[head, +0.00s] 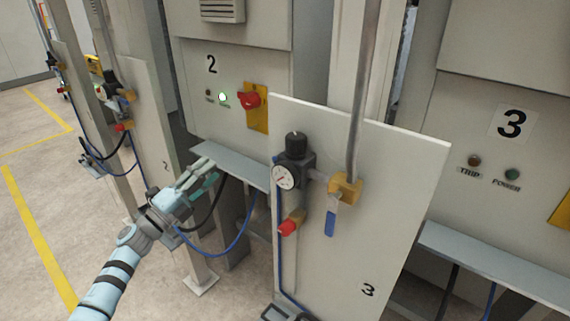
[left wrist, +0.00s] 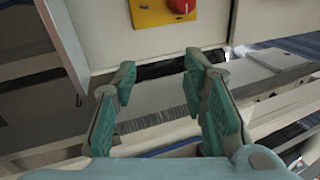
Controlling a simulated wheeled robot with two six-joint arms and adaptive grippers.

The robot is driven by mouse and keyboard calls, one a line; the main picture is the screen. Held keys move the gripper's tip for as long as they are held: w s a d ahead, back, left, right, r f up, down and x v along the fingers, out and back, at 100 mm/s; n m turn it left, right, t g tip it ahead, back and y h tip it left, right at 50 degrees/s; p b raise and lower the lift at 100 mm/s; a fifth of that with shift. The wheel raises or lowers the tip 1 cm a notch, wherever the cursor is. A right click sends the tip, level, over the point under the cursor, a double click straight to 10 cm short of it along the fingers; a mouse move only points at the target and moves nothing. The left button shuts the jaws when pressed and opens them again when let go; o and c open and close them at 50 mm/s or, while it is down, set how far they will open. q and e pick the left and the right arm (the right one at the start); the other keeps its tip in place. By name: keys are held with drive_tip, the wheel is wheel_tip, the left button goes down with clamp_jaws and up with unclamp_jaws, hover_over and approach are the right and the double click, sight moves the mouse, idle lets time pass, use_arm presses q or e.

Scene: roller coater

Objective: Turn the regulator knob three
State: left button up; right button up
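The regulator (head: 296,165) on the pale panel marked 3 (head: 400,215) has a black knob (head: 296,143) on top. A round white gauge (head: 285,177) faces out from its left front. My left gripper (head: 211,172) is left of this panel and apart from the regulator, a little lower than the knob. In the left wrist view my left gripper (left wrist: 160,85) has its two green-padded fingers apart with nothing between them. The regulator does not show in that view. My right gripper is in neither view.
A vertical grey pipe (head: 364,90) runs down to a yellow valve fitting (head: 345,187) with a blue lever (head: 331,221), right of the regulator. A red-tipped fitting (head: 288,227) sits below. Cabinet 2 (head: 235,125) with a red switch (head: 250,100) stands behind. Blue hose hangs near my gripper.

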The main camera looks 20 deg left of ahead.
sight(283, 156)
use_arm(q)
drive_tip(key=s+d+r+m+g+h+b, duration=0.2)
drive_tip(key=s+d+r+m+g+h, duration=0.25)
drive_tip(key=s+r+m+g, duration=0.6)
drive_tip(key=s+d+r+m+g+h+b, duration=0.1)
drive_tip(key=s+d+r+m+h+b, duration=0.35)
drive_tip(key=m, duration=1.05)
drive_tip(key=shift+n+y, duration=0.35)
drive_tip(key=shift+y, duration=0.45)
drive_tip(key=p+x, duration=0.1)
drive_tip(key=x, duration=0.4)
drive_tip(key=r+p+x, duration=0.1)
drive_tip(key=p+x, duration=0.1)
drive_tip(key=x, duration=0.3)
drive_tip(key=w+r+p+x, duration=0.1)
drive_tip(key=p+x, duration=0.1)
drive_tip(key=x, duration=0.3)
drive_tip(key=shift+a+r, duration=0.1)
drive_tip(key=shift+a, duration=0.15)
drive_tip(key=shift+w, duration=0.15)
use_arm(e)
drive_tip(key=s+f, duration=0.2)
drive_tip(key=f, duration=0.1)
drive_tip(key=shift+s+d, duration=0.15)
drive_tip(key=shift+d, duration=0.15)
use_arm(q)
drive_tip(key=c, duration=0.9)
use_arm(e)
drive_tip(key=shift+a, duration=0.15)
